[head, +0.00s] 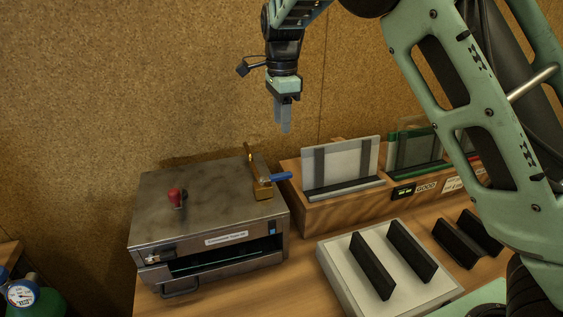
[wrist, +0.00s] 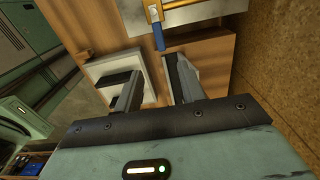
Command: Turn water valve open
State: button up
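The water valve is a brass fitting (head: 263,190) with a blue lever handle (head: 281,177), at the right rear of the top of a grey metal box (head: 205,200). The handle points right, past the box's edge. My gripper (head: 284,130) hangs above the handle, pointing down and apart from it. In the wrist view, my gripper's two fingers (wrist: 153,68) are spread with nothing between them. The blue handle (wrist: 158,37) lies beyond the fingertips there, with the brass fitting (wrist: 154,13) at the top edge.
A red-knobbed lever (head: 177,194) stands on the box's left side. Right of the valve, a wooden stand (head: 315,205) holds a glass panel (head: 345,160). A white block with black bars (head: 338,270) sits in front. A cork-like wall (head: 130,80) is behind.

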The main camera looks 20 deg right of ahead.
aim_at(282, 174)
notch_tip(282, 174, down, 15)
jog(key=p, duration=0.4)
jog(key=shift+f+p, duration=0.2)
jog(key=shift+p, duration=0.15)
grip_shut()
